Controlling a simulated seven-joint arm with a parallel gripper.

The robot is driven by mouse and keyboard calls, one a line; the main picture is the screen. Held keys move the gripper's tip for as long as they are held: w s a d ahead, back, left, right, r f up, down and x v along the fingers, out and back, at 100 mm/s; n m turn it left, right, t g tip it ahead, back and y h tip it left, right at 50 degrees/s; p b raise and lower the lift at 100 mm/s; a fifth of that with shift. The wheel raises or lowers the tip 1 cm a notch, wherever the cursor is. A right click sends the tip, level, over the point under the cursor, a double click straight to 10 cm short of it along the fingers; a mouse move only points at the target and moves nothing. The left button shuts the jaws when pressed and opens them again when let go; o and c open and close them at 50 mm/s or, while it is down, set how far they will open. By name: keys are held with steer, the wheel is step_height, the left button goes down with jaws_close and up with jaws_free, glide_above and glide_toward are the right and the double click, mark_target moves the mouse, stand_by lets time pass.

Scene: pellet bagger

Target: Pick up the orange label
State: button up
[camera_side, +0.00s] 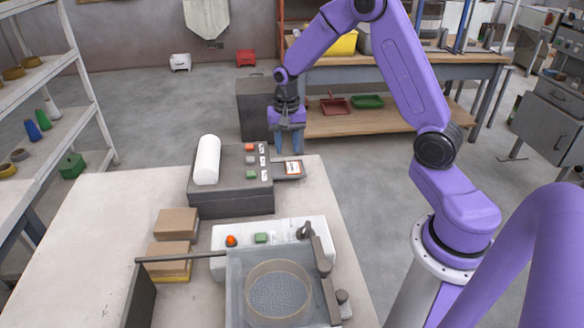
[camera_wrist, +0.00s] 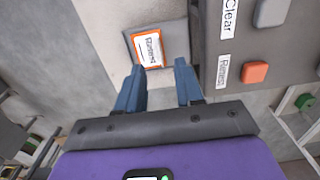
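The orange label (camera_wrist: 148,48) is a small white card with an orange border and printed text, lying on a small grey ledge (camera_wrist: 124,33) of the label printer. In the side view the label (camera_side: 292,167) lies on that ledge at the right of the dark printer box (camera_side: 231,202). My gripper (camera_side: 288,147) is above and behind the ledge, fingers pointing down. In the wrist view my gripper (camera_wrist: 160,70) has its two blue fingers apart with nothing between them. The label is just beyond the left fingertip.
The printer has a white roll (camera_side: 207,160) and orange, grey and green buttons. A control panel with an orange knob (camera_side: 232,240) and a round sieve (camera_side: 279,290) stand in front. Stacked cardboard boxes (camera_side: 175,224) are at left. The table's left side is clear.

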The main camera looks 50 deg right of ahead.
mark_target(293, 168)
steer(key=shift+w+d+f, duration=0.1)
steer(key=shift+f, duration=1.25)
steer(key=shift+w+d+f, duration=0.1)
steer(key=shift+f, duration=1.25)
jaws_close()
